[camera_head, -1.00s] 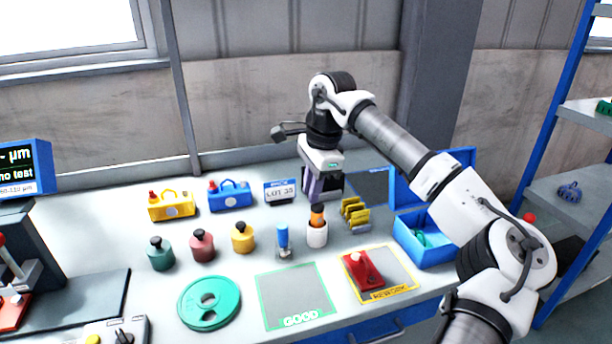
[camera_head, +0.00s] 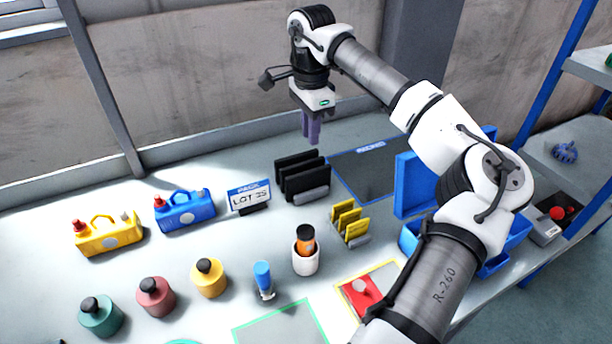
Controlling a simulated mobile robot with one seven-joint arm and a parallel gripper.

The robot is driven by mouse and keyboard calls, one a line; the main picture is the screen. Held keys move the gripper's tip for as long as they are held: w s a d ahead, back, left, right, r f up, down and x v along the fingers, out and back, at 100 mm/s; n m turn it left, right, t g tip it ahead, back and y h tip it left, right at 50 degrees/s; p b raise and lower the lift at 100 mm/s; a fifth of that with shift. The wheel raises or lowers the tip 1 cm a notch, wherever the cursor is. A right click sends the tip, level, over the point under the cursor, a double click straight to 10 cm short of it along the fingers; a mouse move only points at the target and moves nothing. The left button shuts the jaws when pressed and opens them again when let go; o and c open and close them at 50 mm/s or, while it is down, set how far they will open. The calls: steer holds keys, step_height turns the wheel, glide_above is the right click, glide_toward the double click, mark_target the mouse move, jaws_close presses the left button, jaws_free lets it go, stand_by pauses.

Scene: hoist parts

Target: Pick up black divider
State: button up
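The black divider (camera_head: 290,182) stands upright near the back of the table, with several black plates and a grey end piece at its lower right. My gripper (camera_head: 311,138) points down with purple fingers, above and behind the divider in the picture. Its fingertips look clear of the divider, with nothing visible between them. The two fingers show close together from this angle, and their gap cannot be judged.
A yellow divider (camera_head: 347,222) stands in front, beside a white cup (camera_head: 306,262) holding an orange-and-black bottle. Left is a LOT 35 sign (camera_head: 250,197), then a blue case (camera_head: 184,212). A blue box (camera_head: 411,237) is at right. A blue-outlined area (camera_head: 375,172) behind looks bare.

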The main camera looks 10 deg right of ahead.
glide_above(309, 171)
step_height(309, 171, down, 6)
steer(key=shift+s+d+f+p, duration=0.1)
steer(key=shift+f+p, duration=0.15)
steer(key=shift+p, duration=0.2)
steer(key=shift+a+f+p, duration=0.2)
steer(key=shift+f+p, duration=0.75)
steer(key=shift+f, duration=1.75)
jaws_close()
